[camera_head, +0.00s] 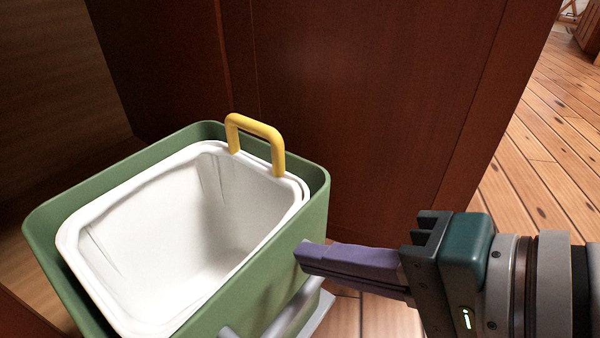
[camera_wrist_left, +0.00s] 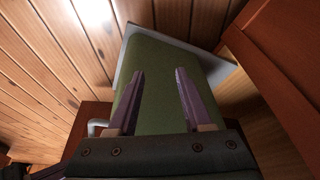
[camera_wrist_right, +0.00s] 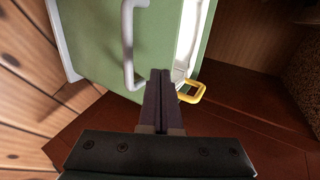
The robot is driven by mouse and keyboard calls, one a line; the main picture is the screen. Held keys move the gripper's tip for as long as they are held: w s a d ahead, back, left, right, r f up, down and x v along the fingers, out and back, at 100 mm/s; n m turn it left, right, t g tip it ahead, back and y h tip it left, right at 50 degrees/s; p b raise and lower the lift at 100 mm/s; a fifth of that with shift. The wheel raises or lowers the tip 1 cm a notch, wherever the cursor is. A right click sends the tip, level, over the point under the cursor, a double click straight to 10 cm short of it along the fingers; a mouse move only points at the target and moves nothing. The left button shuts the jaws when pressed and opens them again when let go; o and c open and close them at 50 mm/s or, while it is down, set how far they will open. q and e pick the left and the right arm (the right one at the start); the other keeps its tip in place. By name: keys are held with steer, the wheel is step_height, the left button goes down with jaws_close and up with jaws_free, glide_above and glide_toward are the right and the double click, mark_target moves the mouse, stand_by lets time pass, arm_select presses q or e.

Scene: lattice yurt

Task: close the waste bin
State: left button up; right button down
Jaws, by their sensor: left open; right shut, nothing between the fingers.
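The waste bin (camera_head: 315,215) is a green box pulled out of a dark red-brown cabinet, with its top open. A white inner bucket (camera_head: 190,215) with a yellow handle (camera_head: 262,133) sits in it and looks empty. A grey bar handle (camera_head: 290,312) is on its outer side; the handle also shows in the right wrist view (camera_wrist_right: 128,45). My right gripper (camera_head: 303,258) is shut and empty, its purple fingertips close beside the green wall; I cannot tell if they touch. In the left wrist view my left gripper (camera_wrist_left: 160,75) is open, facing a green panel (camera_wrist_left: 158,95) of the bin.
The cabinet (camera_head: 370,90) rises right behind the bin, with a wooden interior (camera_head: 50,80) at the left. The plank floor (camera_head: 545,140) is clear to the right. A light grey plate (camera_head: 320,315) shows at the bin's lower edge.

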steer(key=shift+w+a+b, duration=0.4)
steer(key=shift+w+a, duration=0.25)
steer(key=shift+a, duration=0.15)
